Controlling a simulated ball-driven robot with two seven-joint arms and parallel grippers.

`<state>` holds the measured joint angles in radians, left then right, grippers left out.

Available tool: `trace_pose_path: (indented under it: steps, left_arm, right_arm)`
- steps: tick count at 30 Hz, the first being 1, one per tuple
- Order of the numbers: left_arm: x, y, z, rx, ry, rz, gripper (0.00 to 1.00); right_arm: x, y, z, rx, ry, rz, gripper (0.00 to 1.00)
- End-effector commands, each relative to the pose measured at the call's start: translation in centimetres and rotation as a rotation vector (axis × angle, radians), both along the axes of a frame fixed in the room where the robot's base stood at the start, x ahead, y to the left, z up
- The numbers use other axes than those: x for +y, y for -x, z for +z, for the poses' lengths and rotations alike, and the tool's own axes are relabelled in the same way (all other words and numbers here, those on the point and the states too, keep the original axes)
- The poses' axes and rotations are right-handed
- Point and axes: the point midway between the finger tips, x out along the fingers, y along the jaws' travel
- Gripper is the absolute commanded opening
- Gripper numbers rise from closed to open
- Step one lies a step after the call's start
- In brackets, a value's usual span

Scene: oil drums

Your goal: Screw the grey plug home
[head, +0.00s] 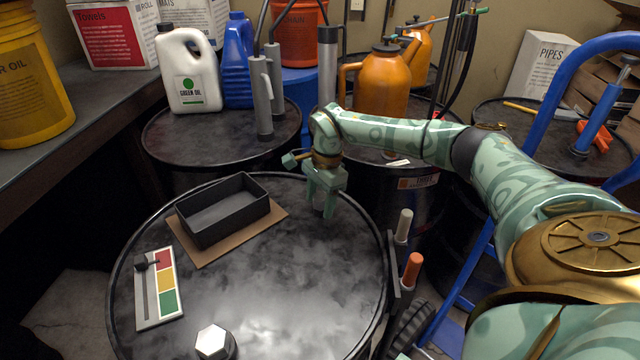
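My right gripper (324,197) points down over the far right part of the front black drum's top (290,300), near its rim. Its two fingers stand on either side of a small grey piece (318,201), which looks like the grey plug. The fingers hide most of it, and I cannot tell whether they touch it or how deep it sits. A silvery hex-headed plug (212,341) on a dark round base stands at the near edge of the same drum top. My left gripper is not in view.
A black open tray (225,220) on a brown board (272,221) and a red-yellow-green gauge plate (167,285) lie on the drum's left part. The drum's middle is clear. An orange can (382,85) and a blue frame (560,90) stand behind and right.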

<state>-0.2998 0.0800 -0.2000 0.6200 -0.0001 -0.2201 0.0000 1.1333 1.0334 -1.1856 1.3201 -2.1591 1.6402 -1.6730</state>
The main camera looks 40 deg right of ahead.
Motion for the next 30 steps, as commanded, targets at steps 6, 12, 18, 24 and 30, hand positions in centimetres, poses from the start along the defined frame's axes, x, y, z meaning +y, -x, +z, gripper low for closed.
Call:
trace_pose_path:
  steps: [6,12,18,24,30]
  left_arm:
    - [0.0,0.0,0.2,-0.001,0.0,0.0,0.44]
    - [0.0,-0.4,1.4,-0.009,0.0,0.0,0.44]
    - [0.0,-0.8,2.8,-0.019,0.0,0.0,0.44]
    - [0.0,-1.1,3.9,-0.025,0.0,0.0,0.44]
    - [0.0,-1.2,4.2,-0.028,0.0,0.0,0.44]
  right_arm:
    - [-0.2,-0.1,0.8,-0.004,0.001,-0.002,0.56]
    - [-0.7,-0.1,5.0,-0.009,0.0,-0.001,0.56]
    - [-1.5,0.0,10.6,-0.008,0.0,-0.001,0.56]
    - [-2.2,0.1,14.6,-0.004,0.001,-0.001,0.56]
    - [-2.4,0.2,16.1,0.0,0.0,-0.001,0.56]
